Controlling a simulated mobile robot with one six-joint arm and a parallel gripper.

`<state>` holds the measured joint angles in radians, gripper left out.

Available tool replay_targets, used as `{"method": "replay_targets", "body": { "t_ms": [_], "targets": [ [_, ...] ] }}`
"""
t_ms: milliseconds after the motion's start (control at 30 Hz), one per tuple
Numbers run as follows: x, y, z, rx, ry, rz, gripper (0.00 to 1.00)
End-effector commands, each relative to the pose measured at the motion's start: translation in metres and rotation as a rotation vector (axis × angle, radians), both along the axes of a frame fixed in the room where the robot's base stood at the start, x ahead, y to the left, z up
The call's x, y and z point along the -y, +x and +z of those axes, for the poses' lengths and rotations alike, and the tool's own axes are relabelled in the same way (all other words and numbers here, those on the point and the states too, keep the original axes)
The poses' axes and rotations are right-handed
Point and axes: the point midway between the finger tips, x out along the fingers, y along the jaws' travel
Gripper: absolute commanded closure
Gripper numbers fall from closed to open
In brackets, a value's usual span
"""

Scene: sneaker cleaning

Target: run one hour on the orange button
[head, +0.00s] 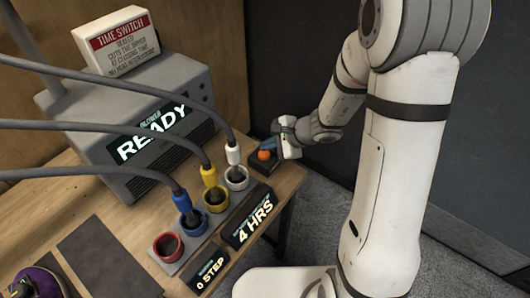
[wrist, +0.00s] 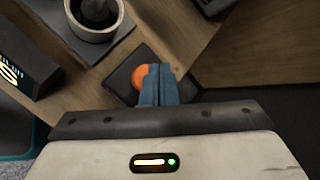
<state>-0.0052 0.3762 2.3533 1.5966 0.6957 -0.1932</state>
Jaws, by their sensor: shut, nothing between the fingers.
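The orange button (head: 264,155) sits on a small dark base (head: 262,167) at the right end of the wooden bench. My gripper (head: 272,149) is at the button, its blue fingers shut and empty. In the wrist view the shut fingertips (wrist: 161,70) overlap the right part of the orange button (wrist: 140,78). I cannot tell whether they touch it. A display reading "4 HRS" (head: 254,222) stands at the bench's front edge. A second display reads "0 STEP" (head: 210,270).
A grey dryer box (head: 140,125) shows "READY" and carries a "TIME SWITCH" sign (head: 122,42). Red, blue, yellow and white ring sockets stand in a row, the white one (head: 237,178) nearest the button. Grey cables cross above the bench (head: 130,235). A purple shoe (head: 38,284) is at lower left.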

Motion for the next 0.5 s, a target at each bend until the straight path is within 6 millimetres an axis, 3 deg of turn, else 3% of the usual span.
{"method": "replay_targets", "body": {
  "t_ms": [500],
  "targets": [
    [0.0001, 0.0010, -0.0089, 0.001, 0.000, 0.001, 1.00]
  ]
}}
